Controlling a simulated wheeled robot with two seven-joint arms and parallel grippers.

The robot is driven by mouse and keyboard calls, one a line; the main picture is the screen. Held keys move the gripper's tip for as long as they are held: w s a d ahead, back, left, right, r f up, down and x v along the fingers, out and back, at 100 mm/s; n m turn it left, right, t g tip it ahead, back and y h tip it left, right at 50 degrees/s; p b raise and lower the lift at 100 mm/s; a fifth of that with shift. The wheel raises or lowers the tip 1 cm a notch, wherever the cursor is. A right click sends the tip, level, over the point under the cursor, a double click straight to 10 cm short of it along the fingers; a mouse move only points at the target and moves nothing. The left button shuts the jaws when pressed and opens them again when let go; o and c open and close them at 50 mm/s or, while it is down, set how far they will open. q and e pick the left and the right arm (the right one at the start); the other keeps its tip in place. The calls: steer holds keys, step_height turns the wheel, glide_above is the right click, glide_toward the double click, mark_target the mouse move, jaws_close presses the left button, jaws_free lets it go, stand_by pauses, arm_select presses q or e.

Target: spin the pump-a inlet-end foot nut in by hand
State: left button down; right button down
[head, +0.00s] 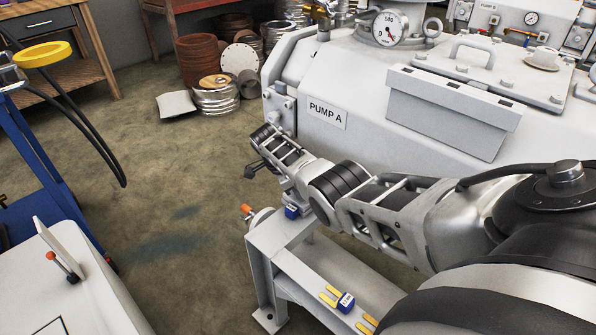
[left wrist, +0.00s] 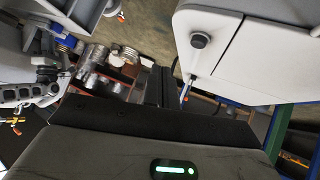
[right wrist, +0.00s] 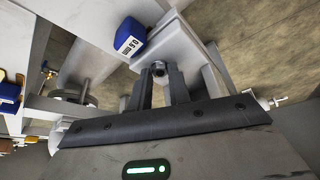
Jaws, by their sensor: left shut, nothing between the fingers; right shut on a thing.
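Pump A (head: 327,112) stands on a pale grey frame (head: 262,252), its name plate facing me. My right arm reaches across from the right to the frame's corner; its fingertips cannot be made out in the head view. In the right wrist view, my right gripper (right wrist: 160,88) is shut on a small dark round fastener, the foot nut (right wrist: 158,68), at the end of a pale bracket. The stud and threads are too small to tell. My left gripper (left wrist: 160,86) shows only in the left wrist view, shut and empty, away from the pump.
A blue block (right wrist: 131,37) marked 0.5 sits beside the right fingers. A blue cart (head: 45,175) and a white cabinet (head: 65,285) stand at left. Open floor lies between.

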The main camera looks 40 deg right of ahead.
steer(key=shift+d+f+m, duration=0.1)
steer(key=shift+f+m, duration=0.05)
steer(key=shift+m, duration=0.15)
steer(key=shift+m+g+b, duration=0.3)
steer(key=shift+m+b, duration=0.1)
steer(key=shift+b, duration=0.2)
arm_select(q)
steer(key=shift+w+d+r+t+h, duration=0.15)
steer(key=shift+r+t+h, duration=0.05)
steer(key=shift+r+t, duration=0.2)
steer(key=shift+w+d+r+t+h, duration=0.2)
steer(key=shift+r+t, duration=0.1)
steer(key=shift+r, duration=0.2)
arm_select(e)
steer(key=shift+r+m, duration=0.2)
steer(key=shift+m, duration=0.1)
arm_select(q)
steer(key=shift+a, duration=0.1)
arm_select(e)
steer(key=shift+d, duration=0.1)
steer(key=c, duration=1.3)
jaws_free()
arm_select(q)
steer(key=shift+r, duration=0.1)
steer(key=shift+w, duration=0.1)
